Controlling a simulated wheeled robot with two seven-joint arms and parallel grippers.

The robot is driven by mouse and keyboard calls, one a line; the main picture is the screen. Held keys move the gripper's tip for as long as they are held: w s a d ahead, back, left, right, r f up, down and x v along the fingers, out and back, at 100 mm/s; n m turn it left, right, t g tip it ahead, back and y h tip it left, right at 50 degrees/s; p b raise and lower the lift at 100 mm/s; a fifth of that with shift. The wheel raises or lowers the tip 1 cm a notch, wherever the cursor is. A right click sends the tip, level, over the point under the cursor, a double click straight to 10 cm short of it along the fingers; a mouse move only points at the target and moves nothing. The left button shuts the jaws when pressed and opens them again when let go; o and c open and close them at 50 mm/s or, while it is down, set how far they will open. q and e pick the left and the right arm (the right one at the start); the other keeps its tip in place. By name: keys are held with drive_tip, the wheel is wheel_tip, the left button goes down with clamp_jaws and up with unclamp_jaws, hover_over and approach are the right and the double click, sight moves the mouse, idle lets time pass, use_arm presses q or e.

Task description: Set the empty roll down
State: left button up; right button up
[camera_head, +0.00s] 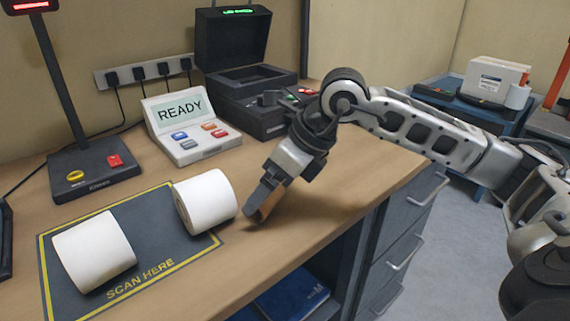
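My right gripper (262,208) reaches in from the right and points down at the desk, just right of the nearer-to-centre white roll. My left gripper is not in view.
A "READY" console (187,142), a scanner stand (95,174) and an open-lidded black device (250,87) stand along the back of the desk (330,185). Bare desktop lies right of the gripper. Drawers (405,222) are below. A blue cart (475,120) stands behind right.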

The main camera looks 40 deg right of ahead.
drive_tip(key=v, duration=1.1)
drive_tip(key=shift+s, duration=0.15)
